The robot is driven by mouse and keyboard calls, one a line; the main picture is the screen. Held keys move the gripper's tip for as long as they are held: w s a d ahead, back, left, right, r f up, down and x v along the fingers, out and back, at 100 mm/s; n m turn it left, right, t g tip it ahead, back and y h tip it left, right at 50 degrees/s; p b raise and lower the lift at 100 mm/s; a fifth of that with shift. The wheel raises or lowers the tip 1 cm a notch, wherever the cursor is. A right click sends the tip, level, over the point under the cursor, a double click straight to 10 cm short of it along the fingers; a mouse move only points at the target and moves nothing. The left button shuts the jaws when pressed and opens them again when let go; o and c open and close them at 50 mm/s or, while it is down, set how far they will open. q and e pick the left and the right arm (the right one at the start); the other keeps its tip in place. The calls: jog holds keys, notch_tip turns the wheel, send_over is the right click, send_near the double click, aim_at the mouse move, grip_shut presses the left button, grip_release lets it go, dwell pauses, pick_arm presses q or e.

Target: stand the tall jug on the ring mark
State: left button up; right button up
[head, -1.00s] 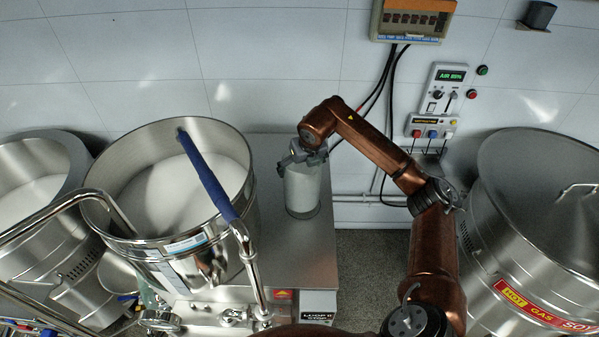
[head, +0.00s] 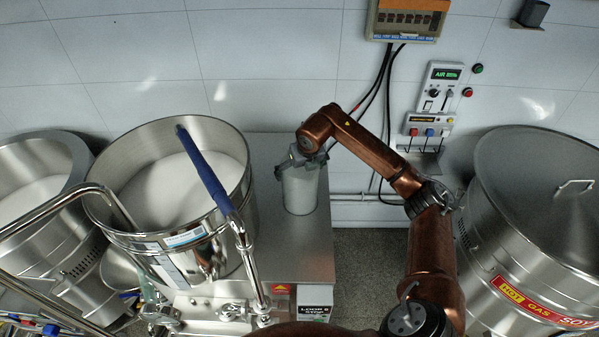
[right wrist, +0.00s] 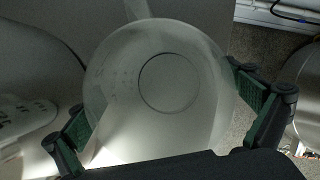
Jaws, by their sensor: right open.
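The tall jug (head: 300,190), a clear, whitish cylinder, stands upright on the steel bench top beside the large pot. My right gripper (head: 300,158) is at the jug's top, coming down from above. In the right wrist view the jug (right wrist: 125,105) is seen from above, with its round mouth between the two green-padded fingers (right wrist: 160,108), which are spread apart. A thin dark circle shows within the jug's outline; I cannot tell whether it is the jug's base or the ring mark. No separate ring mark is clear in the head view. My left gripper is out of view.
A large steel pot (head: 243,215) with a blue-gripped handle (head: 203,172) stands close left of the jug. The bare steel bench top (head: 300,245) is free in front of the jug. A lidded kettle (head: 540,220) stands at the right, wall controls (head: 435,100) behind.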

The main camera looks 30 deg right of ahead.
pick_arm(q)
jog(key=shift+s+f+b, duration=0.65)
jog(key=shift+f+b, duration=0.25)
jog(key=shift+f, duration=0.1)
pick_arm(e)
jog(key=v, duration=1.1)
jog(key=shift+s+r, duration=0.25)
jog(key=shift+r, duration=0.1)
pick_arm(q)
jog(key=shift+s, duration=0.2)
pick_arm(e)
jog(key=shift+c, duration=0.3)
